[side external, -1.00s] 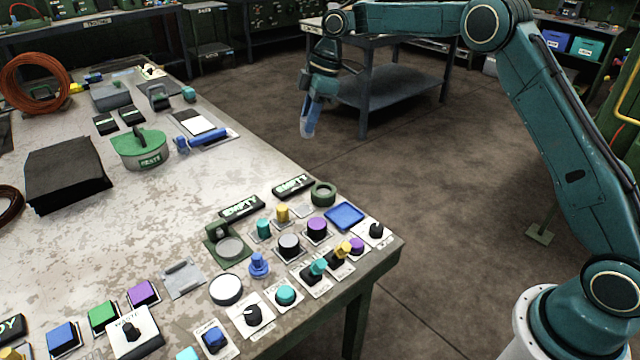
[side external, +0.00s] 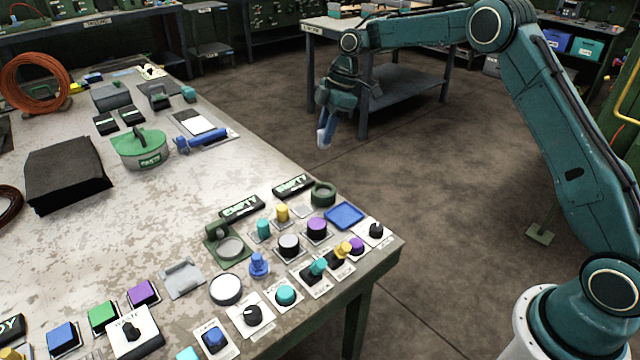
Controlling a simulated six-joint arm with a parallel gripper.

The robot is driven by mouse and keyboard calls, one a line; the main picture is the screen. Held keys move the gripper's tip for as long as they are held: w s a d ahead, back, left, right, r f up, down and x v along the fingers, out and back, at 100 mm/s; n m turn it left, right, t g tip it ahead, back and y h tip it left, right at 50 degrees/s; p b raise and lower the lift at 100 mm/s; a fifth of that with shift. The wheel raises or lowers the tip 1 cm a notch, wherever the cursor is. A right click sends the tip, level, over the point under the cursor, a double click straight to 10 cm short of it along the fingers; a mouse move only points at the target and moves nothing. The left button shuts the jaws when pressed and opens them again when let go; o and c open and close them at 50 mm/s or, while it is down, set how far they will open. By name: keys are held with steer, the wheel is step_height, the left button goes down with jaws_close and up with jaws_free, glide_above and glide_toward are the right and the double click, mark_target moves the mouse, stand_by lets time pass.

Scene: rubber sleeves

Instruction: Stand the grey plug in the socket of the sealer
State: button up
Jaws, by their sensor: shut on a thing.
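My gripper (side external: 324,136) hangs over the floor beyond the right edge of the bench, pointing down. It is shut on a small pale grey thing (side external: 322,141), mostly hidden by the fingers; I cannot tell for sure that it is the grey plug. A green device with an upright part and a round grey plate (side external: 230,248) stands near the front right of the bench and may be the sealer. Its label and any socket are too small to make out. My gripper is well behind and to the right of it, touching nothing on the bench.
Around the device stand a teal peg (side external: 263,229), a yellow peg (side external: 282,212), a blue peg (side external: 258,265), a green ring (side external: 323,194), a blue tray (side external: 344,215) and several buttons and knobs. The middle of the bench (side external: 210,180) is clear.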

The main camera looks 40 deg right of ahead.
steer(key=shift+f, duration=7.15)
steer(key=shift+f, duration=0.15)
steer(key=o, duration=1)
steer(key=v, duration=1.2)
steer(key=shift+s, duration=0.1)
steer(key=shift+r, duration=0.2)
